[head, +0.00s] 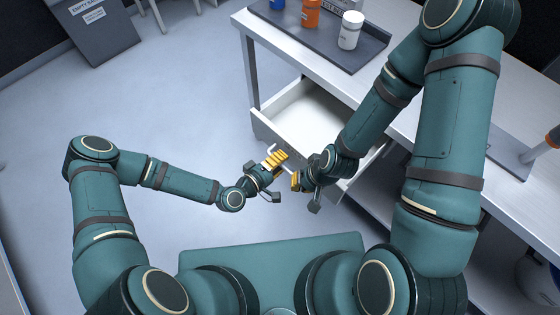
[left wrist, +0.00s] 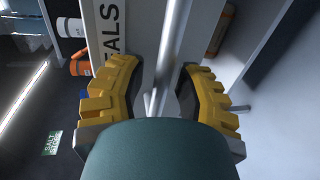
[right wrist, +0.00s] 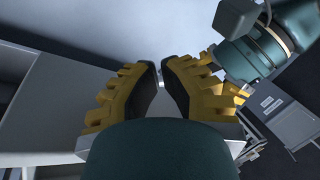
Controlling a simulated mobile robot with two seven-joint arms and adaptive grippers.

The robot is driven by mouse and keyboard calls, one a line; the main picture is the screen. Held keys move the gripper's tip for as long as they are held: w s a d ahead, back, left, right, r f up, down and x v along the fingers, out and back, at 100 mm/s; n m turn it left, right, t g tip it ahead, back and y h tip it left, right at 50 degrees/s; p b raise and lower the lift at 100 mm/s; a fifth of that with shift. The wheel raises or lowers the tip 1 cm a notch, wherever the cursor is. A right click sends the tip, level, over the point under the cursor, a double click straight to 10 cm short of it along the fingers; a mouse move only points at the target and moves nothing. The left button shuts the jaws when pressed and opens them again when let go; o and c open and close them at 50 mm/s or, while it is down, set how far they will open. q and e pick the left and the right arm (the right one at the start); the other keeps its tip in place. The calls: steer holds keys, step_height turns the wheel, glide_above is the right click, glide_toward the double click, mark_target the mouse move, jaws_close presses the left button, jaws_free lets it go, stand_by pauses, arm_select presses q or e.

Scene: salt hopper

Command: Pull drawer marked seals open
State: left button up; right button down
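The drawer (head: 300,112) stands pulled out from under the workbench, and its white inside looks empty. In the head view my left gripper (head: 272,158) is at the drawer front. My right gripper (head: 297,181) is beside it. In the right wrist view its fingertips (right wrist: 160,68) nearly meet; whether they hold the handle is unclear.
The workbench (head: 300,58) bears a dark tray (head: 283,31) with several bottles, including a white one (head: 350,30). My right arm passes over the bench. A grey bin (head: 95,25) stands far left. The floor left of the drawer is clear.

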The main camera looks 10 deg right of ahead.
stand_by(0.3)
arm_select(q)
steer(key=v, duration=1.2)
steer(key=shift+s+a+f, duration=0.1)
steer(key=shift+a+f, duration=0.05)
